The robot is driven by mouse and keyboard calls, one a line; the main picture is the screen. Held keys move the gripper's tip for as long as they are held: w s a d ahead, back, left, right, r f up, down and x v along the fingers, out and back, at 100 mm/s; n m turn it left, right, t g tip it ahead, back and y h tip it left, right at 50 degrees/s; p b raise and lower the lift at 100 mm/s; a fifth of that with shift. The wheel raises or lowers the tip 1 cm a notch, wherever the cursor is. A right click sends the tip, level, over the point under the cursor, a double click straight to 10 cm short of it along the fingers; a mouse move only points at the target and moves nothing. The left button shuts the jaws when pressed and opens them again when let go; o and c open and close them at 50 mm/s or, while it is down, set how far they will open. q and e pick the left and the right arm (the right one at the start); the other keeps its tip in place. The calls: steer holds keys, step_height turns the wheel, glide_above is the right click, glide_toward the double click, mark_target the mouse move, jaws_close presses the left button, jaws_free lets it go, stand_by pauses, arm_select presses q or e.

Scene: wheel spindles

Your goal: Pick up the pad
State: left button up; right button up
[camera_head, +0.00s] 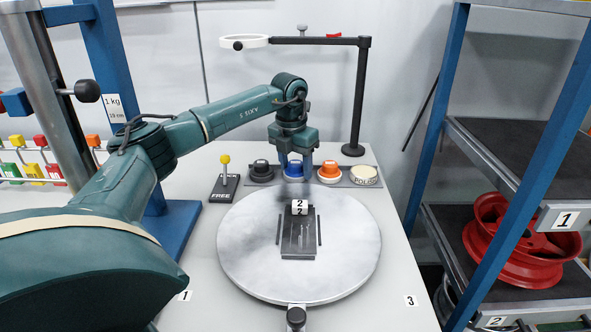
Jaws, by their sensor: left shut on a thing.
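A row of round pads stands on a dark strip behind the turntable: a black one (261,171), a blue one (293,172), an orange one (329,172) and a cream one marked POLISH (364,175). My left gripper (294,162) points down over the blue pad, with its fingers around the pad's top. It is shut on the blue pad, which is still at its place in the row. The fingers partly hide the top of the pad. My right gripper is not in view.
A round grey turntable (240,243) with a dark fixture (298,240) fills the table's middle. A yellow-knobbed lever (225,172) stands left of the pads. A black lamp post (359,100) rises behind them. A shelf with a red wheel (517,243) stands at right.

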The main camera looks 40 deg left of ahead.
mark_target(296, 163)
arm_select(q)
step_height(296, 163, up, 10)
steer(key=shift+r, duration=0.1)
steer(key=o, duration=0.5)
steer(key=shift+c, duration=0.2)
steer(key=c, duration=0.4)
